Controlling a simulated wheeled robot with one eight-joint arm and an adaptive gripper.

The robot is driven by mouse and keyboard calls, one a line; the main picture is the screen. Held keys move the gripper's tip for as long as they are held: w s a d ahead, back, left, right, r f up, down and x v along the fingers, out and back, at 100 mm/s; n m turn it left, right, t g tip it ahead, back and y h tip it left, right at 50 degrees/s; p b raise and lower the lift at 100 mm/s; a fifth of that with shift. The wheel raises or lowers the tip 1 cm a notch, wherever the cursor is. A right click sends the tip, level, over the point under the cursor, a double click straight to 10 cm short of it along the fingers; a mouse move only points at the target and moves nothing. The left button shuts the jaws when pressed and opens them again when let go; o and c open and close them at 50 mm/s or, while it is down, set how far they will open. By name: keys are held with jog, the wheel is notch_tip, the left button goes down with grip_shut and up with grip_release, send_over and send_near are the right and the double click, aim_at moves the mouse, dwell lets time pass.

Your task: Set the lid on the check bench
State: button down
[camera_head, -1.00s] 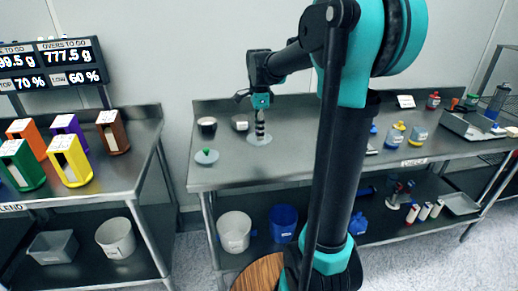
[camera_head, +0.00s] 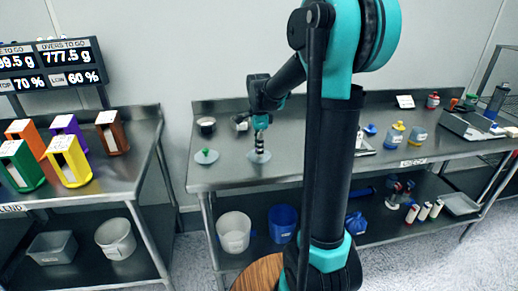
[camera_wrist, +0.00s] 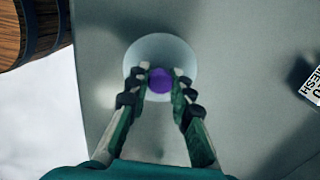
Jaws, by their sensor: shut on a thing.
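The lid is a pale round disc with a purple knob. In the wrist view the lid (camera_wrist: 160,48) lies between and beyond my fingertips, and my gripper (camera_wrist: 160,85) is shut on its purple knob. In the head view my gripper (camera_head: 260,144) points down over the left part of the check bench (camera_head: 225,175), with the lid (camera_head: 258,157) at its tips. The lid is level, close to the steel top; I cannot tell whether it touches. The bench's front edge carries a CHECK label (camera_head: 413,162).
A second lid with a green knob (camera_head: 206,157) lies to the left. A dark-topped pot (camera_head: 206,126) and another container (camera_head: 240,123) stand behind. Yellow and blue bottles (camera_head: 394,133) stand to the right, past my arm. Bare bench top surrounds the held lid's front side.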

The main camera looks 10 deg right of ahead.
jog(key=c, duration=1.3)
grip_release()
jog(key=shift+c, duration=0.2)
notch_tip(320, 180, up, 12)
jog(key=shift+r, duration=0.15)
